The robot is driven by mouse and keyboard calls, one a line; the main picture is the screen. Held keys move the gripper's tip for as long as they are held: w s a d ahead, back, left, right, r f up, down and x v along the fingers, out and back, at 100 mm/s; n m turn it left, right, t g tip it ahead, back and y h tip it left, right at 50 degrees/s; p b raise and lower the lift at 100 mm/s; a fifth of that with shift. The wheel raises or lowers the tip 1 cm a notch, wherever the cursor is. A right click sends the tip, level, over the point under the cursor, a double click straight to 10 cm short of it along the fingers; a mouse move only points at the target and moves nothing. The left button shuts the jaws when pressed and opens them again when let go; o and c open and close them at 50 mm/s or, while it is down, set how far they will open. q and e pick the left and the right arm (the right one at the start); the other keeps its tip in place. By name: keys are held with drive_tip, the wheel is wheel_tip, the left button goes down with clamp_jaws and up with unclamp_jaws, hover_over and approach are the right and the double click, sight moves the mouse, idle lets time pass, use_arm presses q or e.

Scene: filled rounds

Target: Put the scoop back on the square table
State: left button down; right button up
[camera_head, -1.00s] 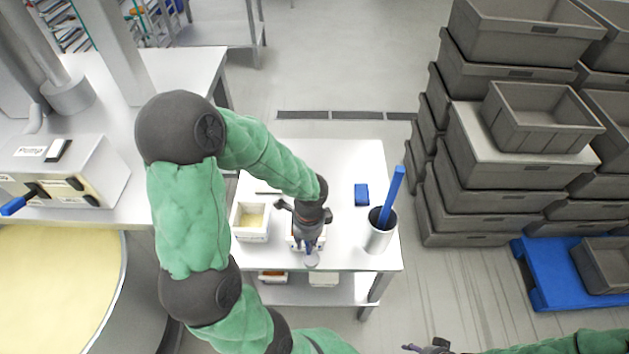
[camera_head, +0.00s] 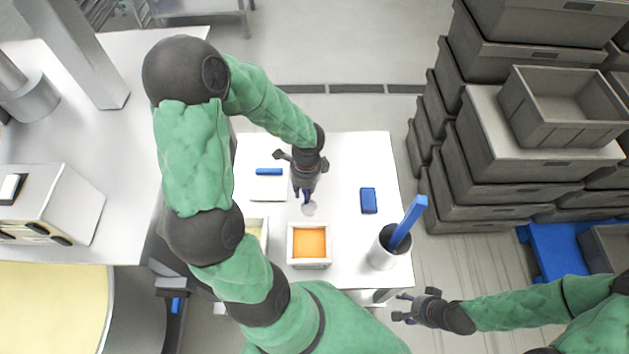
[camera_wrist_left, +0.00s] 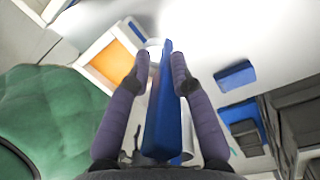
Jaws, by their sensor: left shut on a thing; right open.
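My left gripper (camera_head: 306,196) is shut on the scoop (camera_head: 309,209), above the middle of the square white table (camera_head: 345,160). In the left wrist view the scoop's blue handle (camera_wrist_left: 163,105) stands between the two fingers (camera_wrist_left: 160,68). In the head view the fingers hide most of the scoop; its pale end shows below them. I cannot tell whether that end touches the table. My right gripper (camera_head: 404,309) is open and empty, off the table's front right corner.
A white box with orange filling (camera_head: 310,243) stands at the table's front; a pale-filled box (camera_head: 255,228) is partly behind my arm. A blue block (camera_head: 368,200) and a metal cup (camera_head: 382,252) with a blue-handled tool stand right. A small blue item (camera_head: 268,171) lies back left.

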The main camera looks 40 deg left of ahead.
use_arm(q)
drive_tip(key=w+a+f, duration=0.1)
drive_tip(key=w+f, duration=0.2)
drive_tip(key=f, duration=0.1)
drive_tip(key=w+a+f, duration=0.2)
drive_tip(key=w+f, duration=0.1)
drive_tip(key=w+a+f+b, duration=0.1)
drive_tip(key=w+f, duration=0.3)
drive_tip(key=shift+a+f, duration=0.2)
drive_tip(key=shift+f, duration=0.1)
drive_tip(key=shift+s, duration=0.1)
drive_tip(key=c, duration=1.1)
unclamp_jaws()
drive_tip(key=shift+f, duration=0.1)
